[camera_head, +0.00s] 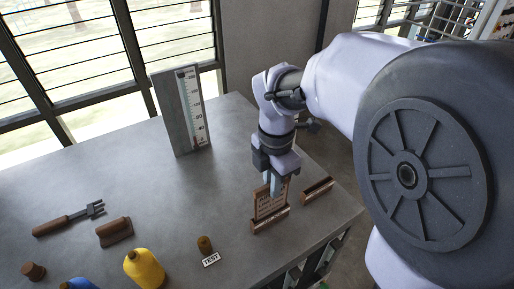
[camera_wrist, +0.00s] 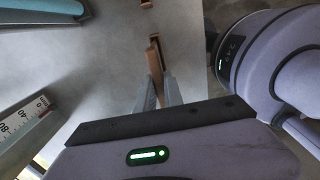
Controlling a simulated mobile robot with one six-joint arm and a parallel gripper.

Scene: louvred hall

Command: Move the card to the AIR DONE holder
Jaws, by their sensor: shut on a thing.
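The card (camera_head: 268,203) is a brown plate with pale lettering too small to read. My gripper (camera_head: 274,184) is shut on its upper part, pointing down near the table's right edge. The card stands upright at a brown slotted holder (camera_head: 271,224); I cannot tell whether its lower edge is in the slot or just above it. A second brown holder (camera_head: 318,190) lies to the right and looks empty. No label can be read on either holder. In the wrist view the card (camera_wrist: 155,58) shows nearly edge-on between my fingers (camera_wrist: 160,92).
A thermometer board (camera_head: 182,112) stands at the back. A hand fork (camera_head: 68,218), a brown block (camera_head: 114,232), a yellow bottle (camera_head: 146,268), a blue object (camera_head: 80,284) and a brown plug (camera_head: 205,244) with a TEST tag (camera_head: 211,260) lie to the left. The table's middle is clear.

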